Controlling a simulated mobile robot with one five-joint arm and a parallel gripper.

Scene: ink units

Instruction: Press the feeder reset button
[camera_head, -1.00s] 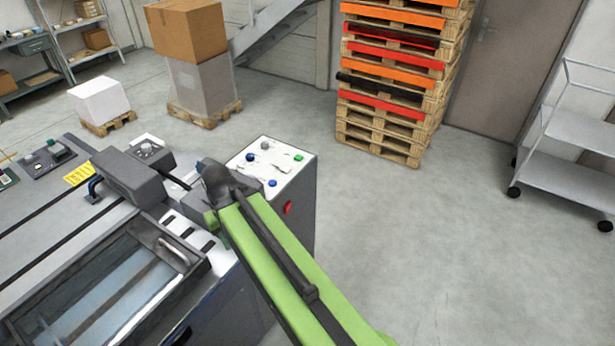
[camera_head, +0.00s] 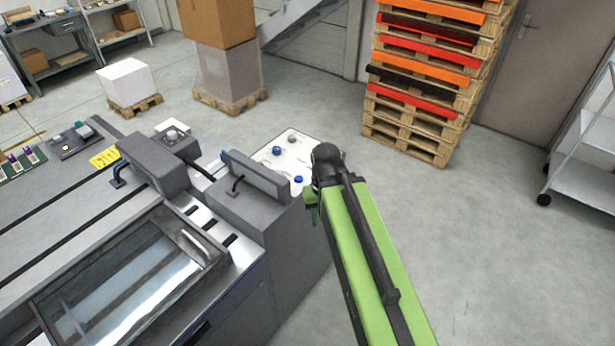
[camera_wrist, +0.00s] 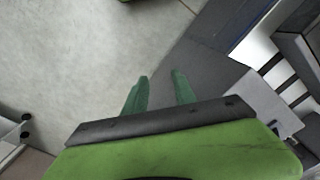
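A white control panel (camera_head: 288,148) tops the grey cabinet at the machine's right end in the head view. It carries blue buttons (camera_head: 298,179) and a grey knob (camera_head: 292,138). No label is readable, so I cannot tell which control is the feeder reset button. My arm covers the panel's right part. My gripper (camera_wrist: 160,75) shows in the wrist view with its two green fingers apart and nothing between them. It points down over the floor beside a dark grey machine side (camera_wrist: 195,65). No button shows in the wrist view.
A grey box-shaped housing (camera_head: 257,176) stands just left of the panel. The machine's clear-covered tray (camera_head: 130,275) is at the front left. Stacked pallets (camera_head: 415,105) stand behind, with a cart (camera_head: 590,150) at the right. The floor (camera_head: 490,240) on the right is clear.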

